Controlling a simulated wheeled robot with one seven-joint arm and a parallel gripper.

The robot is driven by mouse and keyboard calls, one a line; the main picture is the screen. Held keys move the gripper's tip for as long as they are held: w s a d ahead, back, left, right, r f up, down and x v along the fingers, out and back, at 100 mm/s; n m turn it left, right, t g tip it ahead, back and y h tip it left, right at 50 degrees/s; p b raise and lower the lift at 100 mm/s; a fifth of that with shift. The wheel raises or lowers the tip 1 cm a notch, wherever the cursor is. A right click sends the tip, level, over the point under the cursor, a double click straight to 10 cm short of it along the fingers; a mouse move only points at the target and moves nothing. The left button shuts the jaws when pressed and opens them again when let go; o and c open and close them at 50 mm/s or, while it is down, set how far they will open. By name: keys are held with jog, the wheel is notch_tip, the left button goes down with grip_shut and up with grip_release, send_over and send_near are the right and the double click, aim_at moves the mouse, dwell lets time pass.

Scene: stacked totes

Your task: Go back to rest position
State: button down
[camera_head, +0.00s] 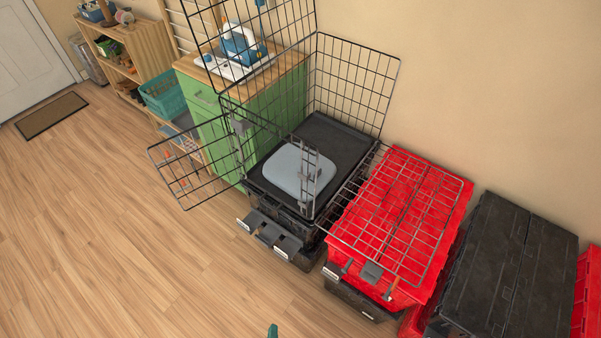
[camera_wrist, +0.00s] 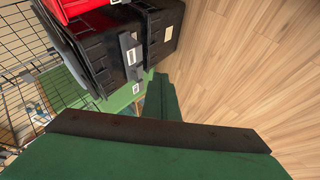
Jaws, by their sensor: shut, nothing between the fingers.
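My gripper (camera_wrist: 160,97) shows in the wrist view as dark green fingers beyond a dark bar and a broad green body. The fingers are together, with nothing held between them. Beyond them are the black totes (camera_wrist: 108,52) and bare floor. In the head view, only a small green tip shows at the bottom edge, in front of the totes and apart from them. The rest of the arm is out of that view.
Black totes (camera_head: 335,140) stand within an open wire cage (camera_head: 355,75), a light-blue lid on top. Red totes (camera_head: 420,190) under a wire panel and more black totes (camera_head: 500,260) stand to the right. A green cabinet (camera_head: 215,130) is behind. The wooden floor (camera_head: 110,230) is clear at left.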

jog(key=s+d+r+m+t, duration=0.1)
jog(key=s+d+r+m, duration=0.1)
jog(key=r, duration=0.7)
jog(key=s+d+r+m+t, duration=0.2)
jog(key=r+m, duration=0.4)
jog(key=r, duration=0.3)
jog(key=s+d+r+m+t, duration=0.1)
jog(key=d+r+m, duration=0.3)
jog(key=r, duration=0.5)
jog(key=shift+s+d+r+t, duration=0.2)
jog(key=shift+s+d+t, duration=0.15)
jog(key=shift+t, duration=0.35)
jog(key=c, duration=2.5)
grip_release()
